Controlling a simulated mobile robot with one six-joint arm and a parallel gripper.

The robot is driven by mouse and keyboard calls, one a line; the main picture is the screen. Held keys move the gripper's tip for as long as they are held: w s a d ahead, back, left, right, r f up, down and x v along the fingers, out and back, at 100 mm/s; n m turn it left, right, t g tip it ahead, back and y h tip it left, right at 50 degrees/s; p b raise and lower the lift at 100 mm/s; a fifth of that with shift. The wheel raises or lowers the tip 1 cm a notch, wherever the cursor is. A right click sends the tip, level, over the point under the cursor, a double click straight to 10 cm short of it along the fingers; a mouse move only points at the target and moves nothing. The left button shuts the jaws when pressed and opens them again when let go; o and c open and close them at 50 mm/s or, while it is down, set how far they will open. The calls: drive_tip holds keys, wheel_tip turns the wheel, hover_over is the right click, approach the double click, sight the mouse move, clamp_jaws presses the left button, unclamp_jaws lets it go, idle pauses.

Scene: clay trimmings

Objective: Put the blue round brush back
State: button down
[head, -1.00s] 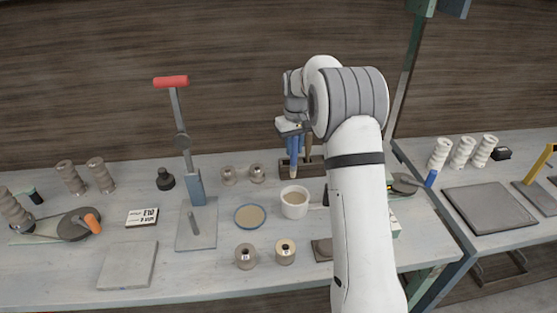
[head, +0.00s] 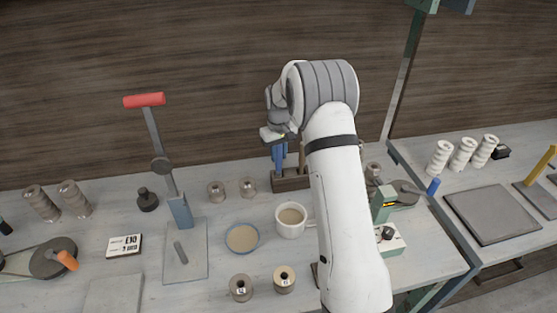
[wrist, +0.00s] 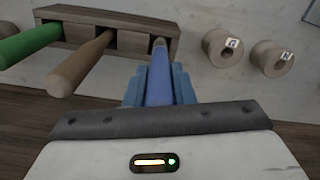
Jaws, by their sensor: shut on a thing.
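The blue round brush (wrist: 160,85) is between the blue fingers of my gripper (wrist: 158,72), which is shut on it. Its grey far end is at the right-hand slot of the wooden brush rack (wrist: 105,14); I cannot tell whether it is inside the slot or just above it. A brown-handled brush (wrist: 82,62) and a green-handled brush (wrist: 30,42) stand in the other slots to the left. In the head view my gripper (head: 279,155) points down at the left end of the rack (head: 290,181), and my arm hides part of the bench.
On the bench, a white cup (head: 290,222), a blue-rimmed dish (head: 242,238) and a red-handled lever press (head: 172,190) stand nearby. A green device (head: 384,205) is right of my arm.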

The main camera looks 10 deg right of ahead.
sight(279, 161)
wheel_tip(279, 161, down, 3)
drive_tip(key=shift+d+f+p, duration=0.1)
drive_tip(key=shift+f+p, duration=0.05)
drive_tip(key=shift+p, duration=0.25)
drive_tip(key=shift+s, duration=0.1)
drive_tip(key=shift+f, duration=0.2)
drive_tip(key=c, duration=1.2)
unclamp_jaws()
drive_tip(key=shift+r, duration=0.1)
drive_tip(key=shift+c, duration=0.2)
